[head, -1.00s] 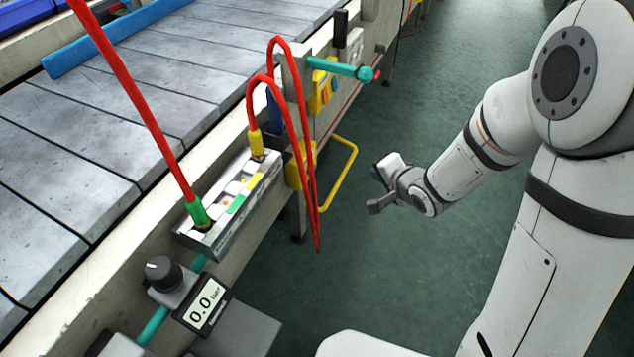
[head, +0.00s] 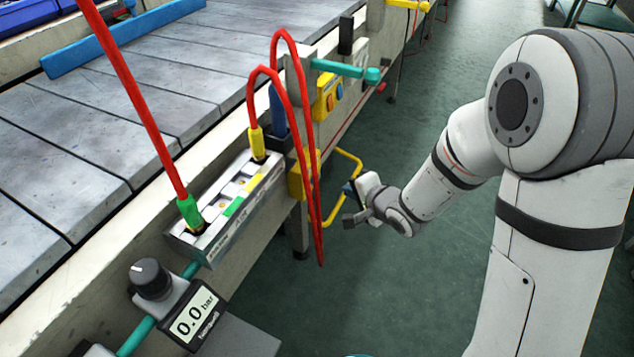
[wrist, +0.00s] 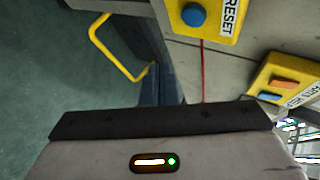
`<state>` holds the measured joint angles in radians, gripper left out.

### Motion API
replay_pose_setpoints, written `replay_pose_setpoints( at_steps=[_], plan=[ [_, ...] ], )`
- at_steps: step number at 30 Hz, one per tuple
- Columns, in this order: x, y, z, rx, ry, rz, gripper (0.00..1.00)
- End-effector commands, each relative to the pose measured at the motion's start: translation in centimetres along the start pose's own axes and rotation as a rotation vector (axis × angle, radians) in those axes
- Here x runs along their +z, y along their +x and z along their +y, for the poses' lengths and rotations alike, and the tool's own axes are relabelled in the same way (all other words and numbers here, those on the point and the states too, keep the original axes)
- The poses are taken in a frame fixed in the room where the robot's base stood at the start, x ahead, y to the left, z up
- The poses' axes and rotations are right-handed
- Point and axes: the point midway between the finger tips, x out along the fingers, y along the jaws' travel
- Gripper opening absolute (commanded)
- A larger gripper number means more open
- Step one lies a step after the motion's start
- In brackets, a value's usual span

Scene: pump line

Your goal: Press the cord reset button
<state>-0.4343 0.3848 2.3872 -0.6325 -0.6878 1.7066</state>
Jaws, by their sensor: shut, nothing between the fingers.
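A blue button (wrist: 194,15) sits on a yellow box (wrist: 224,30) labelled RESET at the top of the wrist view. A thin red cord (wrist: 202,72) runs down from near this box. In the head view, a yellow box (head: 298,183) on the conveyor's side may be the same one; its button face is not clear there. My gripper (head: 350,204) is shut and empty, to the right of that box and apart from it, over the floor. In the wrist view, the gripper's grey body and dark edge fill the bottom; no contact with the button shows.
A yellow bar loop (head: 350,180) juts out near my gripper. Another yellow box (head: 327,97) with buttons and a teal lever (head: 340,68) are farther along the conveyor. Red hoses (head: 305,130) hang at the conveyor's side. The green floor (head: 430,110) is clear beyond my arm.

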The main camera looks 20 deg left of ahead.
Motion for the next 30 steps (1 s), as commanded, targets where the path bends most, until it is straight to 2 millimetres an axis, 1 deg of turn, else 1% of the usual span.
replay_pose_setpoints(
  at_steps=[1,4,7,12,17,30],
  plan=[
    [0.6,0.8,-0.1,-0.002,-0.004,-0.003,0.00],
    [1.2,1.8,-0.8,-0.002,-0.003,-0.002,0.00],
    [1.8,2.4,-1.7,0.001,-0.001,-0.001,0.00],
    [2.4,3.3,-2.4,0.001,0.000,0.000,0.00],
    [2.6,3.7,-2.6,0.001,0.001,0.001,0.00],
    [2.6,3.7,-2.6,0.001,0.001,0.002,0.00]
  ],
)
